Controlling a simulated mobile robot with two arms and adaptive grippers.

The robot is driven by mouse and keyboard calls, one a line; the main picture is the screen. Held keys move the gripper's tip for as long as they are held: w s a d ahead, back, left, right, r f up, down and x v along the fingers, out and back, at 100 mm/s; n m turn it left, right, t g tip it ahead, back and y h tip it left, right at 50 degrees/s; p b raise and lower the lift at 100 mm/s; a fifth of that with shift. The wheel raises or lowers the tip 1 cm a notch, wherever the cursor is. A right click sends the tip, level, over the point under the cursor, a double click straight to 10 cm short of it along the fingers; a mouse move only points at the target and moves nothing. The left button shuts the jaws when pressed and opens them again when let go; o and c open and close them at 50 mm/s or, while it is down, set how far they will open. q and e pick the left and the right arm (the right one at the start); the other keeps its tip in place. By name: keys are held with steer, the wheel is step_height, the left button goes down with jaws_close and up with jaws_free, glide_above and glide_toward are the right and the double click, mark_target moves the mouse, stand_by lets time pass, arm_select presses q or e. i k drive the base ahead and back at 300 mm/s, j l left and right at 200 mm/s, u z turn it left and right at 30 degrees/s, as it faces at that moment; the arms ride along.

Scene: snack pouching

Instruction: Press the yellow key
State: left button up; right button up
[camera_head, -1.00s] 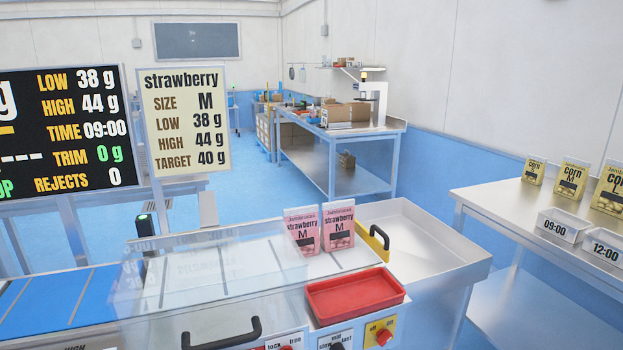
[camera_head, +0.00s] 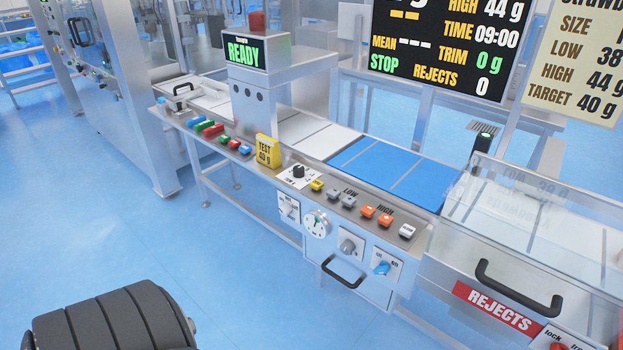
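A small yellow key (camera_head: 317,185) sits on the sloped control panel (camera_head: 330,215) of the weighing line, just right of a black knob (camera_head: 298,171). Grey keys (camera_head: 340,197) stand to its right, then orange keys (camera_head: 376,215) and a white key (camera_head: 407,231). The yellow key looks raised and nothing touches it. Neither gripper shows; a dark ribbed part at the bottom left looks like part of my own body.
A yellow block marked TEST 40 g (camera_head: 268,152) stands left of the knob. Several coloured keys (camera_head: 220,134) lie further left. A display (camera_head: 257,52) reads READY. A blue belt (camera_head: 390,170) runs behind the panel. Open blue floor (camera_head: 200,250) lies in front.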

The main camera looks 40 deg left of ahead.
mark_target(317, 185)
steer(key=u, duration=1.1)
